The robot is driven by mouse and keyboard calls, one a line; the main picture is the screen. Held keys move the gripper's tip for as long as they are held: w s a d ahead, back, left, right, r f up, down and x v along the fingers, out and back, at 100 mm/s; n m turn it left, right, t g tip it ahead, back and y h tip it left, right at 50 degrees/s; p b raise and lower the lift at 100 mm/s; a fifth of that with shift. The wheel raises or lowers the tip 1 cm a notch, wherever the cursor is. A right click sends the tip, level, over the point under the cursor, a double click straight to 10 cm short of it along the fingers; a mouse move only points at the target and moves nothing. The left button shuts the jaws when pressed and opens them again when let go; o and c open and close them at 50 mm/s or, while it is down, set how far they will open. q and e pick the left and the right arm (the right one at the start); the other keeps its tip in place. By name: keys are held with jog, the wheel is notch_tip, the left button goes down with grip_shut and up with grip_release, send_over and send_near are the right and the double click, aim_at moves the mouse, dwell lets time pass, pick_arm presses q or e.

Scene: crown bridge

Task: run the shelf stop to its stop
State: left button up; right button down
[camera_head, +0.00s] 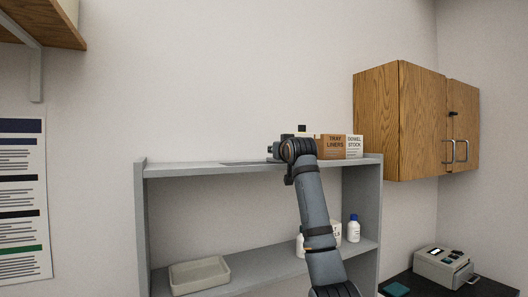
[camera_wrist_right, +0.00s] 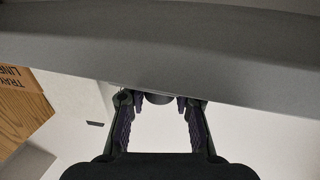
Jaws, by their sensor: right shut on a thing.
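My right arm reaches up to the top board of the grey shelf unit (camera_head: 190,169). Its gripper (camera_head: 276,153) is at that board, left of the cartons. In the right wrist view the two fingers (camera_wrist_right: 158,106) are on either side of a small dark rounded knob (camera_wrist_right: 158,98), which I take to be the shelf stop. The gripper is shut on it. A wide grey board (camera_wrist_right: 150,55) crosses just beyond the fingertips. In the head view the wrist hides the knob, and how far the stop has travelled cannot be told. My left gripper is not in view.
A brown tray liners carton (camera_head: 333,147) and a white carton (camera_head: 354,147) stand right of my wrist. A wooden cabinet (camera_head: 400,120) hangs farther right. Below are a beige tray (camera_head: 199,275) and a blue-capped bottle (camera_head: 353,229). The board's left part is mostly clear.

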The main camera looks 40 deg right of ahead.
jog(key=shift+a, duration=0.2)
jog(key=c, duration=1.5)
grip_release()
jog(key=o, duration=0.5)
jog(key=shift+s+d+r, duration=0.1)
jog(key=shift+s+d, duration=0.05)
jog(key=shift+s, duration=0.2)
jog(key=shift+w, duration=0.1)
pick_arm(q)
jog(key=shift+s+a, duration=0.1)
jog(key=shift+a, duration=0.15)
pick_arm(e)
jog(key=v, duration=1.2)
